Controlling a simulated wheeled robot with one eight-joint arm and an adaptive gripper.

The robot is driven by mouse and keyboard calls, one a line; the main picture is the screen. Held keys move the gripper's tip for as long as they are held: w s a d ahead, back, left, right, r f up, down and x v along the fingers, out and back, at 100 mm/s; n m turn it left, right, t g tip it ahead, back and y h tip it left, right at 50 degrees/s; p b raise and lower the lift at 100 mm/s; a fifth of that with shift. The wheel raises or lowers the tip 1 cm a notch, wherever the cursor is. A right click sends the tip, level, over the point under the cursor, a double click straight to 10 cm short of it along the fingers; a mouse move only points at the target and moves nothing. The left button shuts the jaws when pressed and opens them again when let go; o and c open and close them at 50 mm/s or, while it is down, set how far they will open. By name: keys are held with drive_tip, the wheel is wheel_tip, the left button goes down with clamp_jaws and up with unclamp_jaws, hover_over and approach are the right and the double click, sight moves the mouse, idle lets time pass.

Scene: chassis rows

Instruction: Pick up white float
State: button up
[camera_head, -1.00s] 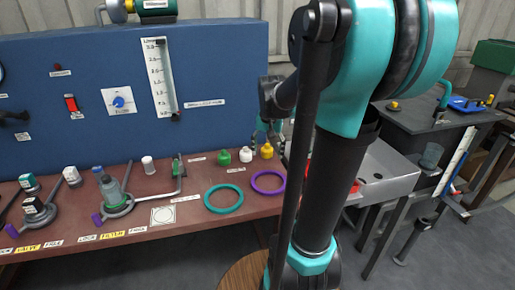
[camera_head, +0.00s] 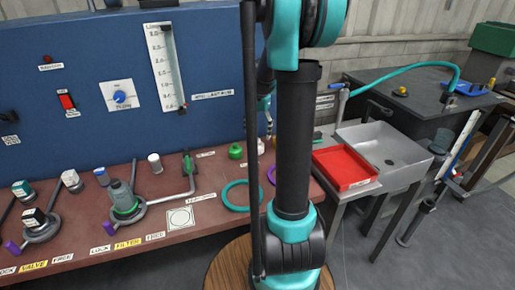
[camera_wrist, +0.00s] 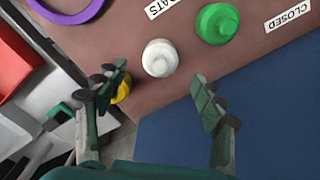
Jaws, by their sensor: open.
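The white float (camera_wrist: 159,58) is a small round knob standing on the brown bench in the wrist view, between a green float (camera_wrist: 217,22) and a yellow float (camera_wrist: 122,88). My gripper (camera_wrist: 158,86) is open, with its two fingers spread left and right. The white float shows just beyond the gap between the fingertips, with nothing held. The left finger partly covers the yellow float. In the head view the green float (camera_head: 235,151) shows, while my arm hides the white float and most of my gripper.
A blue panel (camera_head: 60,130) rises behind the bench. A teal ring (camera_head: 228,203) and a purple ring (camera_wrist: 62,15) lie on the bench. A red tray (camera_head: 345,167) and a sink (camera_head: 400,172) are to the right. Valve fittings (camera_head: 122,198) fill the left bench.

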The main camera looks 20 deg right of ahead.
sight(258, 139)
drive_tip(key=shift+f, duration=3.4)
drive_tip(key=c, duration=1.2)
